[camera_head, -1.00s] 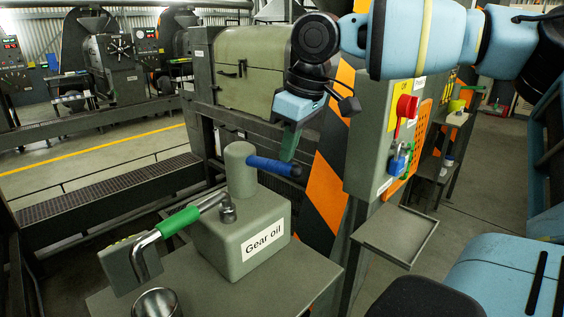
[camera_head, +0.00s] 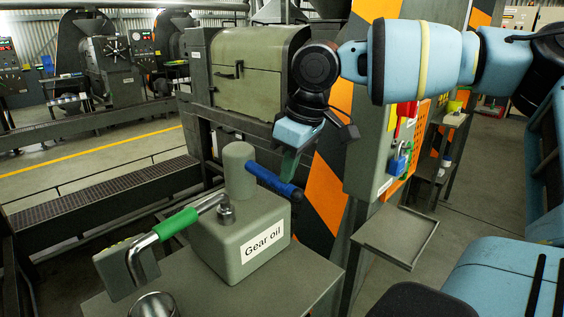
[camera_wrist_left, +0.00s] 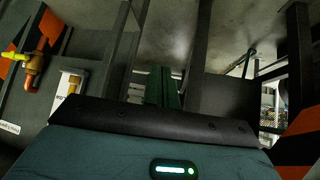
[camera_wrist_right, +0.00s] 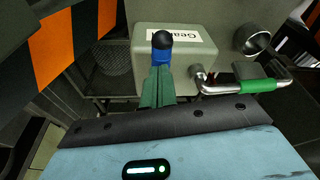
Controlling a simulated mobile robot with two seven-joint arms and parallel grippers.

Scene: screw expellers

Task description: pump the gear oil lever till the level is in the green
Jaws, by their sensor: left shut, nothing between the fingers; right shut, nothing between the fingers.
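The grey gear oil pump box (camera_head: 215,248) with a "Gear oil" label stands on a grey stand, with a grey cylinder on top. Its blue-handled lever (camera_head: 268,178) sticks out to the right and slopes down to a black tip. My right gripper (camera_head: 289,168) is shut and empty, its green fingers at the lever near the tip. In the right wrist view the fingers (camera_wrist_right: 158,82) are just in front of the blue lever (camera_wrist_right: 162,52); contact is unclear. My left gripper shows only in its wrist view, shut and empty (camera_wrist_left: 165,85). I cannot make out a level gauge with green.
A green-gripped bent pipe (camera_head: 172,224) with a nozzle block reaches left from the box. A metal cup (camera_head: 155,305) sits at the front of the stand. A control box with a red switch (camera_head: 406,110) and a small tray (camera_head: 395,236) are at right.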

